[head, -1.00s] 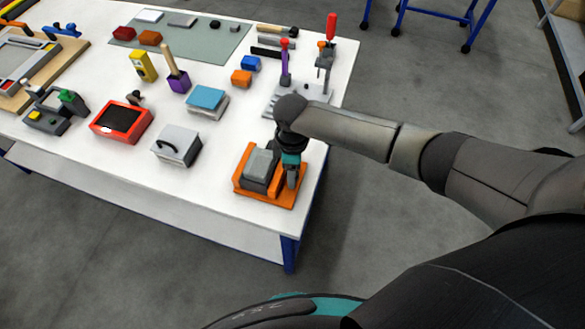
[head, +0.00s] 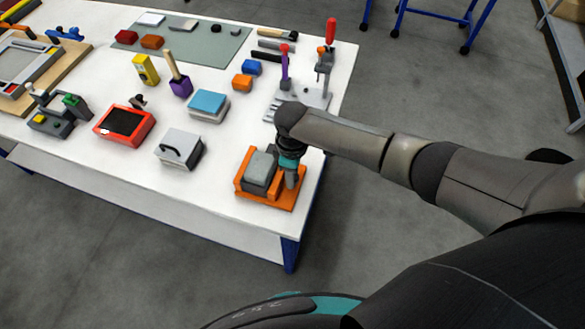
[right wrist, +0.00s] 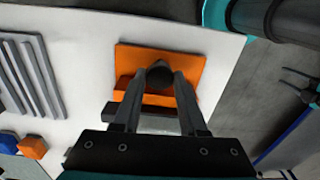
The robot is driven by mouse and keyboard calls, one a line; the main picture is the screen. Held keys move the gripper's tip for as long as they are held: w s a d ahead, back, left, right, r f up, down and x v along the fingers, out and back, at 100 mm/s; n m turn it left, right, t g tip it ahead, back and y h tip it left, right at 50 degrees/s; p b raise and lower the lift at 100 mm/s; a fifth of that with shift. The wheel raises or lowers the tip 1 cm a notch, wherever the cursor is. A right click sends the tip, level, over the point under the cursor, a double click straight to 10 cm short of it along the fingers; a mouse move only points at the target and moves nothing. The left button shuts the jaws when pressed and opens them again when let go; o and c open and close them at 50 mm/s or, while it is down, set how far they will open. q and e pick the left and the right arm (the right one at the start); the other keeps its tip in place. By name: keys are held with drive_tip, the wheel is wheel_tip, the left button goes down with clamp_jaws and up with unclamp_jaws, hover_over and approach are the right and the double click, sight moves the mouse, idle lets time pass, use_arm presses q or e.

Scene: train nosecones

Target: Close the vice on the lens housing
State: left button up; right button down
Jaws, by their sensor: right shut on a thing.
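The orange vice (head: 282,202) sits at the near right corner of the white table. The lens housing, a grey block (head: 259,169), sits in it beside the jaw. My right gripper (head: 289,175) reaches down at the vice's right side. In the right wrist view the vice (right wrist: 188,60) lies under my right gripper (right wrist: 161,76), whose fingers are shut on a dark round knob (right wrist: 160,77). The block is mostly hidden there behind the fingers and gripper body. I cannot tell whether the jaw touches the block. My left gripper is out of view.
A silver box with a black handle (head: 180,149) and a blue-topped block (head: 208,105) stand to the left. A grey fixture with clamps (head: 305,97) stands behind my right wrist. The table's front and right edges are close to the vice.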

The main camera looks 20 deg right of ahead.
drive_tip(key=shift+m, duration=0.5)
drive_tip(key=shift+c, duration=2.2)
unclamp_jaws()
wheel_tip(320, 180, up, 15)
drive_tip(key=p, duration=0.2)
drive_tip(key=shift+r, duration=0.1)
